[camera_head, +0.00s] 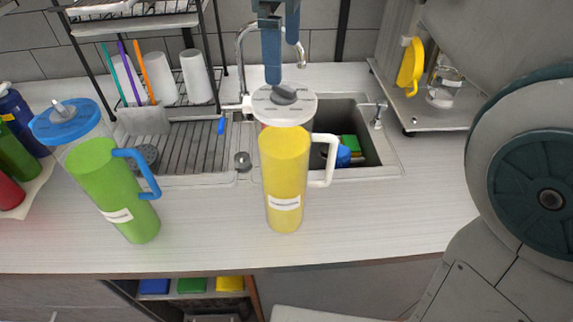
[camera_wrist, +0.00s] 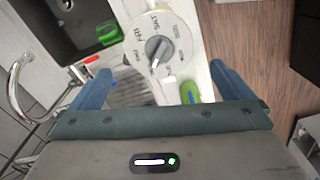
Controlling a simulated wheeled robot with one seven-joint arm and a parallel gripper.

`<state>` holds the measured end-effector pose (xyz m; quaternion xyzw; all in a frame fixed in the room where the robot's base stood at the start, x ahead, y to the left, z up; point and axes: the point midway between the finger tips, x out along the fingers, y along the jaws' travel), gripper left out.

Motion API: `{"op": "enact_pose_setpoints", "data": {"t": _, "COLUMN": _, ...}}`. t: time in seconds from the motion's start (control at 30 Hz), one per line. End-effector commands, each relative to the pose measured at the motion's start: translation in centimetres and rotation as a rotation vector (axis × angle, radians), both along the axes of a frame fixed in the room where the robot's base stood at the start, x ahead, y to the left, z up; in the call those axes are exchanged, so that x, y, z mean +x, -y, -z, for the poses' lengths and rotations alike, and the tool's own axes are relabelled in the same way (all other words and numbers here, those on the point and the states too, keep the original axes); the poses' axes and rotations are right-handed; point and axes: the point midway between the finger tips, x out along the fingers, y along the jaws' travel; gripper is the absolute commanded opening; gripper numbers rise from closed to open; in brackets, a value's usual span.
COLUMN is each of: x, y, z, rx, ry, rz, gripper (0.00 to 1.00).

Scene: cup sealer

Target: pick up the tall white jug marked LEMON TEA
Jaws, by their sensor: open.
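The tall jug (camera_head: 285,185) stands upright on the counter in front of the sink. It has a yellow body, a white lid with a grey knob, a white handle on its right and a white label too small to read. Its lid (camera_wrist: 160,45) also shows in the wrist view, just beyond and between my fingertips. My gripper (camera_head: 282,60) is open and empty, with its blue fingers above and behind the lid in the head view. In the wrist view my gripper (camera_wrist: 161,72) has its fingers spread wide, one on each side of the lid's near edge.
A green jug (camera_head: 115,185) with a blue lid and handle stands to the left. The sink (camera_head: 375,150) and tap (camera_head: 242,60) lie behind. A wire rack (camera_head: 205,30) with white cups stands at the back left. The counter right of the yellow jug (camera_head: 400,215) is clear.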

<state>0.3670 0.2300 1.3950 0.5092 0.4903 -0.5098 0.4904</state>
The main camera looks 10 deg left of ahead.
Motion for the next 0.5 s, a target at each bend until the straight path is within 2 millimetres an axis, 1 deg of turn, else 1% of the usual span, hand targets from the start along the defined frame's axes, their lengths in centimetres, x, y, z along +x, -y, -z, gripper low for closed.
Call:
{"op": "enact_pose_setpoints", "data": {"t": 0.03, "x": -0.1, "y": 0.1, "z": 1.0, "rx": -0.001, "ry": -0.001, "rz": 0.001, "gripper": 1.0}}
{"op": "enact_pose_setpoints", "data": {"t": 0.2, "x": 0.0, "y": 0.1, "z": 3.3, "rx": -0.001, "ry": -0.001, "rz": 0.003, "gripper": 1.0}}
{"op": "enact_pose_setpoints", "data": {"t": 0.5, "x": 0.1, "y": 0.3, "z": 4.9, "rx": 0.0, "ry": 0.0, "rz": 0.006, "gripper": 1.0}}
